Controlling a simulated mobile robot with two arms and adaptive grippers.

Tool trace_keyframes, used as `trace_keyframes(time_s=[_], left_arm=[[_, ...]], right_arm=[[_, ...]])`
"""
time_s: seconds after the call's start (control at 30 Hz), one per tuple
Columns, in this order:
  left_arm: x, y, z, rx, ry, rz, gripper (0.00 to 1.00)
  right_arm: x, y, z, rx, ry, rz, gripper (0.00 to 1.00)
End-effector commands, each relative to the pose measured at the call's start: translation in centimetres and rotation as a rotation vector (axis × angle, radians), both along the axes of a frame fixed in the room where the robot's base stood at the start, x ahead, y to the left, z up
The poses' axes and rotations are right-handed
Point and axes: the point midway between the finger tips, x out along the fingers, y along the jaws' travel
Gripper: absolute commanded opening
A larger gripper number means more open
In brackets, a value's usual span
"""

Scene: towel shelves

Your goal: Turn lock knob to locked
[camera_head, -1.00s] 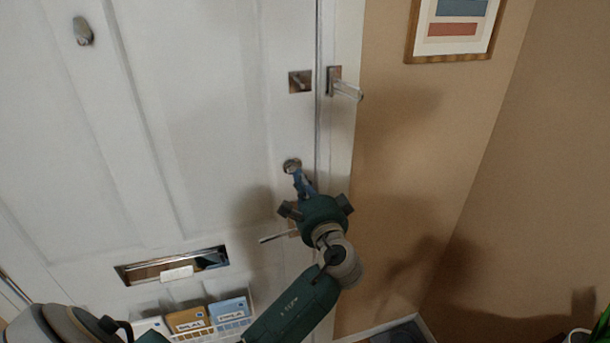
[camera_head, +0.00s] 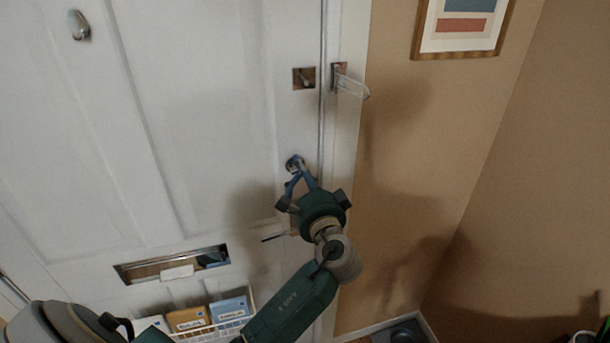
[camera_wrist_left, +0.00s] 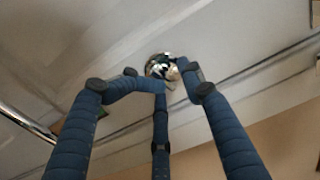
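The round, shiny metal lock knob (camera_head: 295,163) is on the white door (camera_head: 190,130), near its right edge. My left gripper (camera_head: 299,178) is in front of it, reaching up from below. In the left wrist view, the blue fingers curl inward, with their tips (camera_wrist_left: 171,80) close together at the lock knob (camera_wrist_left: 158,64). The fingers appear shut on the knob, though the exact contact is partly hidden. The knob's turn angle is hard to read. My right gripper is not in view.
Above the knob are a square-plated latch (camera_head: 304,78) and a lever handle (camera_head: 349,84). A mail slot (camera_head: 172,264) and a rack with envelopes (camera_head: 232,307) are lower left. A framed picture (camera_head: 462,27) hangs on the tan wall (camera_head: 440,150). A thin rod protrudes beside the gripper.

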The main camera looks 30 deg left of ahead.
Motion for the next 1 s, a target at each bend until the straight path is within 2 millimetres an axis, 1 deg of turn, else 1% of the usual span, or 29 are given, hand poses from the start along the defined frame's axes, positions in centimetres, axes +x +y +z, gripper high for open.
trace_keyframes(time_s=[0.03,0.3,0.4,0.47,0.57,0.8,1.0], left_arm=[[0.1,0.1,0.7,0.005,-0.012,0.0,0.33],[0.1,-0.2,0.3,0.0,-0.004,-0.001,0.33],[0.0,-0.3,0.1,-0.002,-0.002,-0.002,0.33],[-0.2,-0.6,0.0,-0.002,-0.001,-0.002,0.33],[-1.0,-1.6,0.0,-0.004,0.0,-0.004,0.33],[-4.3,-5.5,0.1,-0.005,-0.002,-0.005,0.33],[-6.5,-8.1,0.3,0.0,-0.004,-0.003,0.33]], right_arm=[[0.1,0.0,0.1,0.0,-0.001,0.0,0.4],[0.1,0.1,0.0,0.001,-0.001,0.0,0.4],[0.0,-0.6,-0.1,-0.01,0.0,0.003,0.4],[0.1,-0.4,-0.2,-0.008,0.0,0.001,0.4],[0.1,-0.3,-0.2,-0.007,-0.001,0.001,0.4],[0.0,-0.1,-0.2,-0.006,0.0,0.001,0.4],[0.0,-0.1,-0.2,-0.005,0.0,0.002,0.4]])
